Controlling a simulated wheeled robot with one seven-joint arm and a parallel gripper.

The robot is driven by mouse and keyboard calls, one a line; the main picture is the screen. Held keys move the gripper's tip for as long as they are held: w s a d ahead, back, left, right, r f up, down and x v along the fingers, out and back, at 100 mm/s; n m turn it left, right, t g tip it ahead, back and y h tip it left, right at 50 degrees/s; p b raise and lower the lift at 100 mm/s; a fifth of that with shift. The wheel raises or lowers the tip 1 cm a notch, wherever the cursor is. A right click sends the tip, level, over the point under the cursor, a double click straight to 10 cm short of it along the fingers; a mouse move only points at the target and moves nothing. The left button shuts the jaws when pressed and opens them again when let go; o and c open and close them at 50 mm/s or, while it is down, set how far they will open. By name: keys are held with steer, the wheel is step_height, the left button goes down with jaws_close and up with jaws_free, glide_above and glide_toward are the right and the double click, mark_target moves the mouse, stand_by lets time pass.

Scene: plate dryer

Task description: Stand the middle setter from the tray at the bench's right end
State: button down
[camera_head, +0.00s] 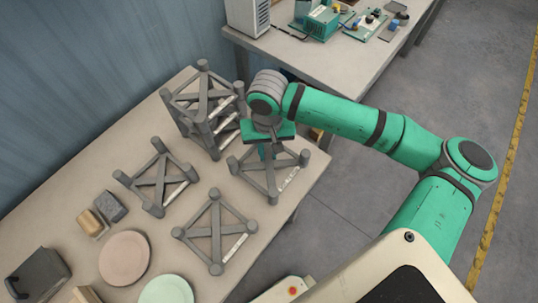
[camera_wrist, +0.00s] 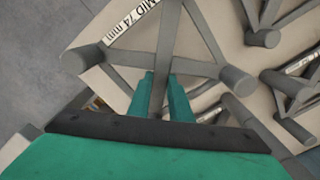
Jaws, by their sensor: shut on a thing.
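My gripper (camera_head: 266,152) is shut on a grey setter (camera_head: 270,181), a frame with crossed bars and round corner posts, at the bench's right end. In the wrist view my fingers (camera_wrist: 164,98) close on one of its bars, and its white label (camera_wrist: 131,20) reads "MID 74 mm". The held setter looks level; I cannot tell whether its posts touch the bench. Other similar setters stand apart on the bench: one to the left (camera_head: 157,180) and one in front (camera_head: 214,228). I cannot make out a tray.
A taller grey stack of frames (camera_head: 204,112) stands close behind-left of the held setter. A pink disc (camera_head: 125,258), a green disc (camera_head: 167,290), small blocks (camera_head: 110,206) and a dark box (camera_head: 38,274) lie at the left. Another table (camera_head: 310,62) with equipment stands behind.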

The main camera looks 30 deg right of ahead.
mark_target(269, 153)
steer(key=shift+w+d+f, duration=0.15)
steer(key=shift+f, duration=0.15)
steer(key=shift+w+d+f, duration=0.1)
steer(key=shift+d+f, duration=0.05)
steer(key=shift+f, duration=0.75)
steer(key=shift+w+d+f, duration=0.1)
steer(key=shift+f, duration=0.8)
steer(key=shift+f, duration=0.15)
steer(key=c, duration=1.6)
jaws_free()
step_height(269, 153, up, 12)
steer(key=shift+r, duration=0.15)
steer(key=shift+s, duration=0.1)
